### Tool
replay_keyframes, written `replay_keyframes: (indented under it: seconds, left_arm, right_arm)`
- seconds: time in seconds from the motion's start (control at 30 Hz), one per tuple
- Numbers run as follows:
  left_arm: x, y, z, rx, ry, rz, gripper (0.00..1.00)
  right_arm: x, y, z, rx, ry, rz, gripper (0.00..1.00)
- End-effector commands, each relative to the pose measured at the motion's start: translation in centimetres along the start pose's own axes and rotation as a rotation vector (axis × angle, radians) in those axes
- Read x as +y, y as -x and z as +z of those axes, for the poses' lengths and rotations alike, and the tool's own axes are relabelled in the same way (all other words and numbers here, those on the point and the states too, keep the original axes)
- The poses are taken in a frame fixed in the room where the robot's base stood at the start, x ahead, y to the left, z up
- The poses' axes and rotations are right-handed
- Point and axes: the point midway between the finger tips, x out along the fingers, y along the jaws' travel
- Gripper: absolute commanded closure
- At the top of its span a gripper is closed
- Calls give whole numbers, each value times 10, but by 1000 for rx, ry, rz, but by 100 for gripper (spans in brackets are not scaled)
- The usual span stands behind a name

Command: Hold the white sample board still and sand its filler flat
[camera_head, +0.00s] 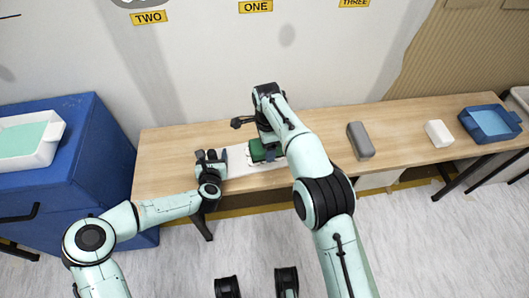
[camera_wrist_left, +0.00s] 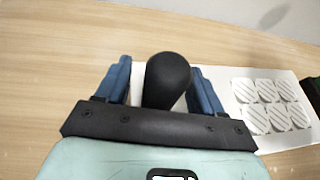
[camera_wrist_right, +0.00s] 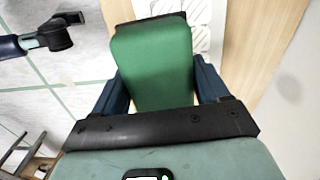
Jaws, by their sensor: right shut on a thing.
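The white sample board (camera_head: 237,158) lies on the wooden table; in the left wrist view it bears several pale striped filler patches (camera_wrist_left: 268,91). My left gripper (camera_head: 211,155) is at the board's left end. In the left wrist view its blue fingers (camera_wrist_left: 160,88) stand apart on either side of a black rounded knob (camera_wrist_left: 168,80), with a gap showing at the left finger. My right gripper (camera_head: 266,150) is shut on a green block (camera_head: 257,151), at the right part of the board. The block (camera_wrist_right: 154,62) hides part of the board; its contact underneath cannot be seen.
A grey block (camera_head: 360,140), a white block (camera_head: 439,133) and a blue tray (camera_head: 490,123) stand on the table (camera_head: 400,118) to the right. A blue cabinet (camera_head: 85,150) with a white tray (camera_head: 30,140) stands at left. The wall is close behind the table.

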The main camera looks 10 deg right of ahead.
Motion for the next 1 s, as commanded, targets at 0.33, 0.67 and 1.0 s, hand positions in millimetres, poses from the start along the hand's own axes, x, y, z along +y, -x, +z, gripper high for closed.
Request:
replay_keyframes:
  seconds: [0.33, 0.67, 1.0]
  left_arm:
    - [0, 26, 1, -1, -2, 0, 32]
    - [0, 92, 0, 0, -3, 0, 32]
    - [0, 120, 0, 0, 0, 0, 32]
  right_arm:
    - [0, 0, 0, 0, 0, -1, 57]
    - [0, 0, 0, 0, 0, -1, 57]
    - [0, 0, 0, 0, 0, -1, 57]
